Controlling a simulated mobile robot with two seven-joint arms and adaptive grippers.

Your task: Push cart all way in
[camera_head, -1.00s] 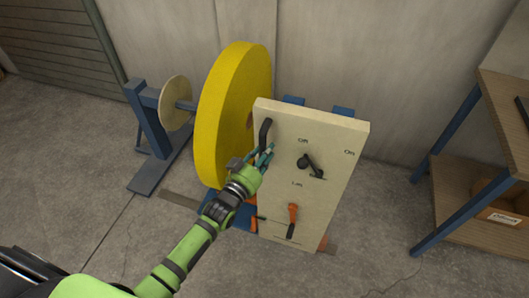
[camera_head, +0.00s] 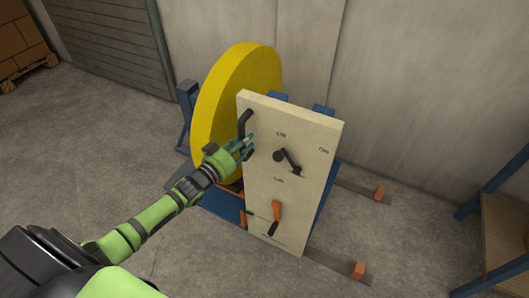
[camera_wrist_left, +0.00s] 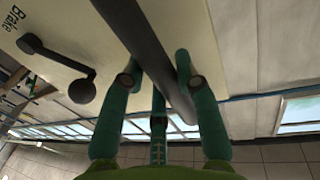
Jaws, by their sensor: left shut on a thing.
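The cart has a beige front panel (camera_head: 312,165) with a black bar handle (camera_head: 244,122) at its upper left. It carries a large yellow roll (camera_head: 236,85) behind the panel. My left gripper (camera_head: 246,146) is at the handle, its fingers shut around it. The left wrist view also shows the dark handle (camera_wrist_left: 150,45) running between the green fingers (camera_wrist_left: 160,95). A blue stand (camera_head: 187,105) is partly hidden behind the yellow roll. My right gripper is not in view.
Floor rails run out to the right of the cart, with orange end blocks (camera_head: 359,270) (camera_head: 380,192). The panel bears a black lever (camera_head: 286,158) and an orange lever (camera_head: 276,212). A wooden-topped table (camera_head: 507,225) stands at the right. A wall lies behind; open floor is in front.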

